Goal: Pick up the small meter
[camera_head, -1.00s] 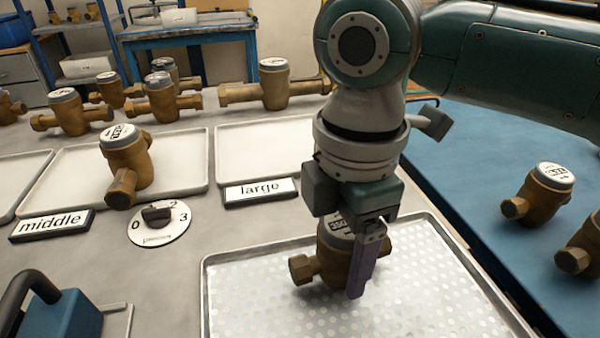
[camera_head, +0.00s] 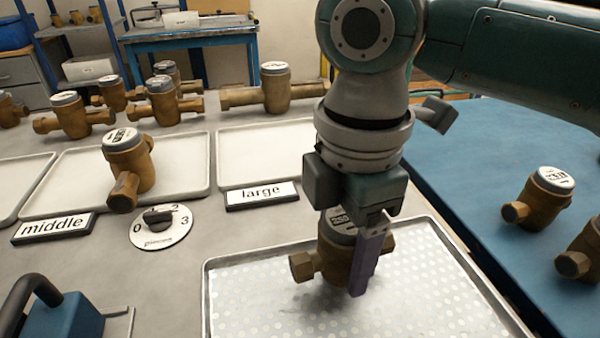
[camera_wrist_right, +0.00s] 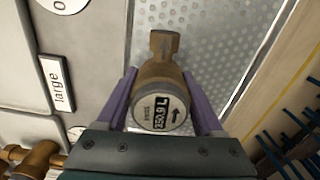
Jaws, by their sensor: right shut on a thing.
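The small meter (camera_head: 334,262) is a brass body with a grey-rimmed dial. It is over the dotted metal tray (camera_head: 235,310), and a shadow falls just below it. My right gripper (camera_head: 362,262) points down and is shut on the meter, its purple fingers on both sides of the body. The right wrist view shows the meter (camera_wrist_right: 163,98) between the two fingers, with its dial facing the camera. The gripper hides part of the meter in the head view. My left gripper is not in view.
Another brass meter (camera_head: 128,160) stands on the middle white tray (camera_head: 75,185). The large tray (camera_head: 265,150) is empty. A dial switch (camera_head: 160,228) sits between the signs. Several meters stand behind, and two (camera_head: 540,198) are on the blue surface (camera_head: 480,150) at right.

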